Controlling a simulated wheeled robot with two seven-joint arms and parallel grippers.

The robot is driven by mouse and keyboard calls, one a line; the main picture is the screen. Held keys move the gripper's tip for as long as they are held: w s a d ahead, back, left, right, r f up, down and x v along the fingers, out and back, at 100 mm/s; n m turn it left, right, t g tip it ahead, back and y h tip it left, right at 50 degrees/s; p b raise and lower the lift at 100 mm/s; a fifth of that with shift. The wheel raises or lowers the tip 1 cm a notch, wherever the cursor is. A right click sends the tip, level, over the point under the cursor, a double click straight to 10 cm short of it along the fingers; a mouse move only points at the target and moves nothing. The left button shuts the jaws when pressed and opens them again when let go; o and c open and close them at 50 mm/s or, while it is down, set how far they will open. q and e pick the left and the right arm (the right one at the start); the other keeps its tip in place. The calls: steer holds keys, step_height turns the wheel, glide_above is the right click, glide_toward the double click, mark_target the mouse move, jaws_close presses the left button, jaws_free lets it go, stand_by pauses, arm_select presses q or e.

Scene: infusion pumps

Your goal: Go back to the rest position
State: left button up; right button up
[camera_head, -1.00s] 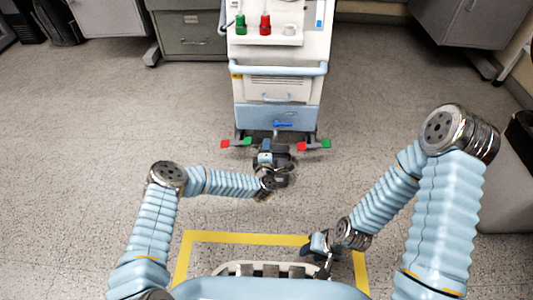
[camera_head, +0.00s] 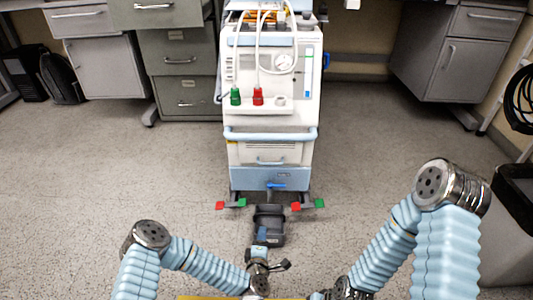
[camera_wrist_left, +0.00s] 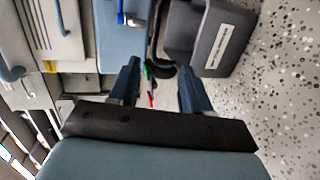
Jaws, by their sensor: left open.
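My left gripper (camera_head: 262,236) is in the lower middle of the head view, in front of the white and blue medical cart (camera_head: 270,150). In the left wrist view its two blue fingers (camera_wrist_left: 160,88) are apart with nothing between them. A dark grey box (camera_head: 268,217) is just beyond the fingers in the head view. In the wrist view a grey case with a white label (camera_wrist_left: 212,42) lies beyond the fingertips and apart from them. My right gripper (camera_head: 320,295) is at the bottom edge of the head view, mostly cut off, and its jaws cannot be made out.
The cart carries a green cap (camera_head: 235,96), a red cap (camera_head: 258,96), a gauge and hoses, with red and green pieces low at its sides. Grey cabinets (camera_head: 180,60) stand behind left, another (camera_head: 450,50) at right. A dark bin (camera_head: 515,200) is at far right.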

arm_select(q)
steer(key=s+a+f+m+g+h, duration=0.1)
steer(key=s+a+m+g, duration=0.5)
steer(key=s, duration=0.5)
steer(key=s+a+f+m+g+h, duration=0.1)
steer(key=s+a+m+g+h, duration=0.15)
steer(key=s+m+g, duration=0.8)
steer(key=s+r+n+t+p, duration=0.1)
steer(key=s+r+t+p, duration=0.1)
steer(key=r+p, duration=1.2)
steer(key=shift+s+a+r+y, duration=0.25)
steer(key=shift+s+a+y, duration=0.15)
steer(key=shift+s, duration=0.25)
